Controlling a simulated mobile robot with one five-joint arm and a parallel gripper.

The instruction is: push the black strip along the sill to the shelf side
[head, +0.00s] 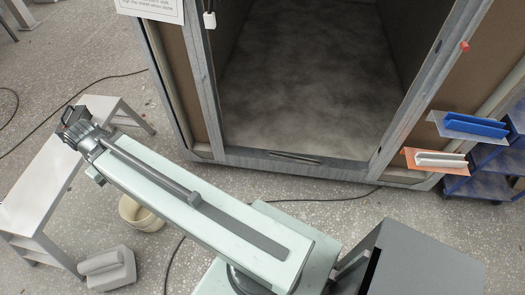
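The black strip (295,158) is a short, thin dark piece. It lies lengthwise along the grey sill (240,160) at the foot of the pod's doorway, near the middle of the opening. My gripper (72,120) is at the far left end of my outstretched arm, above the end of a pale bench. It is well away from the strip and does not touch it. Its dark fingers are small here, and I cannot tell whether they are open or shut.
Blue shelves (490,170) stand right of the pod. An orange plate with a white piece (440,160) and a grey plate with a blue piece (476,125) jut out there. At left are a pale bench (42,185), a bucket (140,212) and a grey block (107,269). Cables cross the floor.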

